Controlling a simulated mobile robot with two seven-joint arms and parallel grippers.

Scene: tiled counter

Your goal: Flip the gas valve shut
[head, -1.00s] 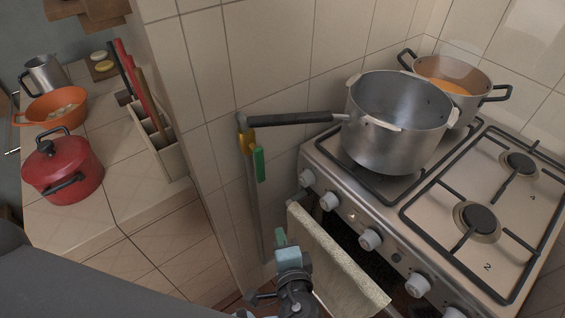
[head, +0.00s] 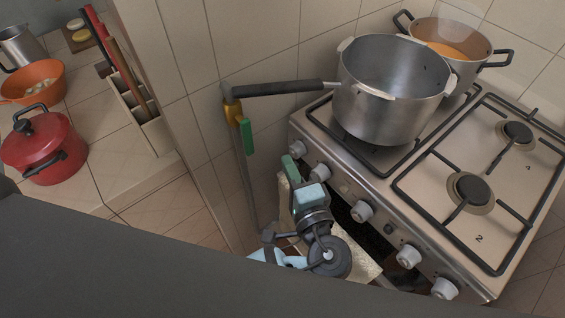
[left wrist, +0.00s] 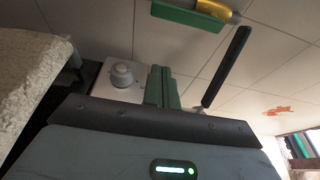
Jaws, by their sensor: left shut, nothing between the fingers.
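The gas valve has a yellow body (head: 233,112) on a vertical pipe by the wall corner. Its green handle (head: 247,137) points down, nearly in line with the pipe. In the left wrist view the green handle (left wrist: 188,16) and yellow body (left wrist: 214,8) show at the top, cut by the frame edge. My left gripper (head: 290,168), with green fingers, is to the right of the handle and a little lower, apart from it. Its fingers (left wrist: 160,85) are shut and empty, pointing up at the wall. My right gripper is not in view.
A towel (head: 350,255) hangs at the stove front, close to my left gripper. A red pot (head: 45,150) stands on the left counter.

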